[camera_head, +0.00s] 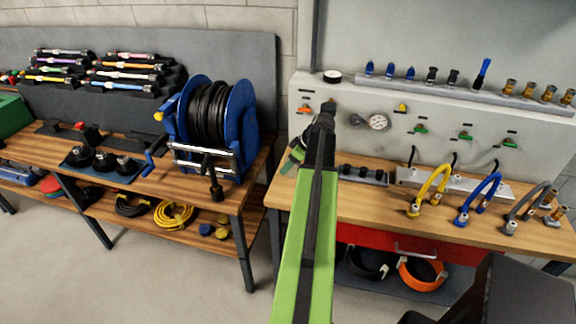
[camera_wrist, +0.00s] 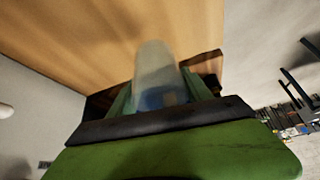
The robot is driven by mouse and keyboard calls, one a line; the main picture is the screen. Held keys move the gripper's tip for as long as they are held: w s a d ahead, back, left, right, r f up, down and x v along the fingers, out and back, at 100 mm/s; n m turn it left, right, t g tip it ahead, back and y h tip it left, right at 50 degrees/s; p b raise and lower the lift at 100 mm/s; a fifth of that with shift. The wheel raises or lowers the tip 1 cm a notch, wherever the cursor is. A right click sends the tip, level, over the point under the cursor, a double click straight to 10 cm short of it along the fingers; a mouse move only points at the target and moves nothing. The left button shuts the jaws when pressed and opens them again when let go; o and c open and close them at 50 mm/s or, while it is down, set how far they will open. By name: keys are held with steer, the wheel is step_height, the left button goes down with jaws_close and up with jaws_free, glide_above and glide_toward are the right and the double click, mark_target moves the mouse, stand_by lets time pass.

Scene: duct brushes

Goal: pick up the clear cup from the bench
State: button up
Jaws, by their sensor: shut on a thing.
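The clear cup (camera_wrist: 154,66) is a pale, see-through, blurred shape in the wrist view, with a bluish patch low on it. My gripper (camera_wrist: 156,90) is shut on it, with a finger on each side. The wooden bench (camera_head: 340,215) fills much of the wrist view behind the cup (camera_wrist: 90,30). I cannot tell whether the cup touches the bench or is clear of it. In the head view my gripper (camera_head: 294,155) is at the bench's left end, partly behind my arm, and the cup cannot be made out there.
A black rack (camera_head: 362,175) lies just right of my arm. Yellow (camera_head: 430,190) and blue (camera_head: 478,200) hoses stand further right. A blue hose reel (camera_head: 210,125) stands on the left bench, across a narrow gap. A grey panel (camera_head: 350,105) rises behind the bench.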

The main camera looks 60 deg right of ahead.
steer(key=s+d+r+p, duration=0.1)
steer(key=s+r+p, duration=0.4)
steer(key=s, duration=0.6)
steer(key=shift+r, duration=0.55)
